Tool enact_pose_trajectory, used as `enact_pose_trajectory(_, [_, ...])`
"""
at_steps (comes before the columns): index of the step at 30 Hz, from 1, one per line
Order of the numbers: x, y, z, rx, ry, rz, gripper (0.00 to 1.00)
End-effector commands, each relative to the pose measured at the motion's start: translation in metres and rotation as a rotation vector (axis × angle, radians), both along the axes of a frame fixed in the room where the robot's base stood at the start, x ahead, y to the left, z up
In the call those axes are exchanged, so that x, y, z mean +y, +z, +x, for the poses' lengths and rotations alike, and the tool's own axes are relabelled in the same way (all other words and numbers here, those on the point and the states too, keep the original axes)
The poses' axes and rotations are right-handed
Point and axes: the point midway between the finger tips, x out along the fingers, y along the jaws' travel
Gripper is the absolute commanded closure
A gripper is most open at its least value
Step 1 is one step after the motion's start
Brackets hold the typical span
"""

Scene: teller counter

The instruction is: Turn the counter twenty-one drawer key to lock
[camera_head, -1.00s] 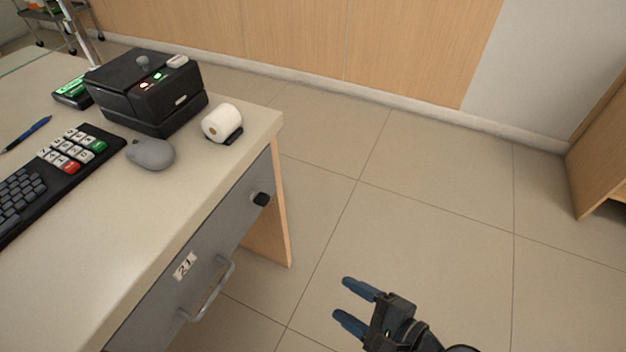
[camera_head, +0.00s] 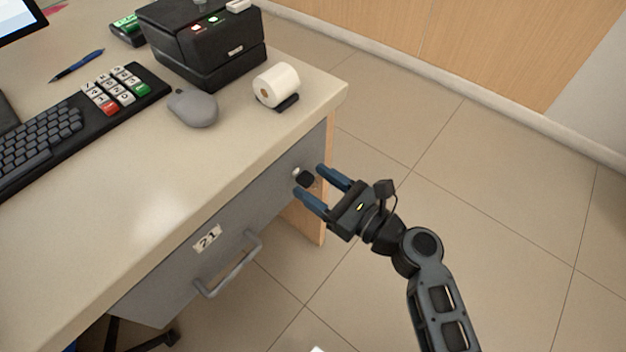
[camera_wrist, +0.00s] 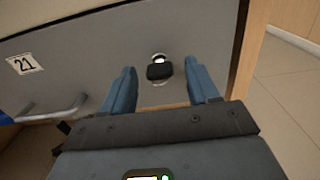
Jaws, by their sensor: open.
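The grey drawer (camera_head: 185,262) under the counter carries a white label "21" (camera_head: 207,238) and a bar handle (camera_head: 232,266). It looks shut. The black key (camera_head: 305,178) sticks out of a silver lock near the drawer front's right end. My gripper (camera_head: 308,180) is open, with its blue fingers on either side of the key. In the wrist view the key (camera_wrist: 159,71) lies between the fingertips, with a gap on each side. I cannot tell whether the fingertips reach past the key's head in depth.
The counter top (camera_head: 150,215) overhangs just above the drawer. On it are a mouse (camera_head: 192,108), a keyboard (camera_head: 45,135), a black machine (camera_head: 205,45) and a paper roll (camera_head: 276,84). A wooden side panel (camera_head: 308,222) stands right of the drawer. The floor to the right is clear.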

Motion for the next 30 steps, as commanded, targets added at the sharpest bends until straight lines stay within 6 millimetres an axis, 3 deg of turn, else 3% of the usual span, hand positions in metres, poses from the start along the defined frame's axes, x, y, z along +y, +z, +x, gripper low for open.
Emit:
enact_pose_trajectory(5, [0.0103,-0.0001,0.0073,-0.001,0.001,-0.001,0.40])
enact_pose_trajectory(13, [0.0111,-0.0001,0.0083,0.000,0.000,-0.001,0.40])
enact_pose_trajectory(30, [0.0108,-0.0001,0.0081,0.000,0.000,-0.001,0.94])
